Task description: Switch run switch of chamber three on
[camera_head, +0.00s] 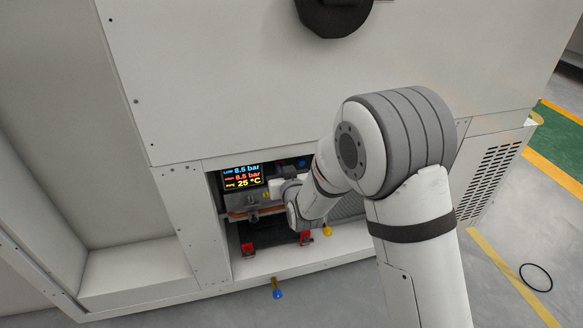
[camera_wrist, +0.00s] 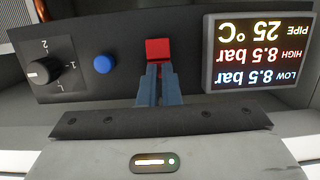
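In the wrist view, which appears upside down, a dark panel (camera_wrist: 215,118) carries a red switch-like block (camera_wrist: 158,49), a blue round button (camera_wrist: 103,64) and a black rotary knob (camera_wrist: 45,71) with number marks around it. No label naming a run switch or chamber three is readable. My gripper (camera_wrist: 159,68) points at the panel. Its blue-grey fingers are close together, with their tips right at the red block; whether they touch it I cannot tell. In the head view my arm reaches into the low opening and hides the fingers and most of the panel.
A display (camera_head: 242,177) reads 8.5 bar twice and 25 °C; it also shows in the wrist view (camera_wrist: 257,52). Red fittings (camera_head: 248,250), a yellow knob (camera_head: 327,231) and a blue-ended handle (camera_head: 278,291) sit low. The cabinet wall (camera_head: 230,75) closes the space above the opening.

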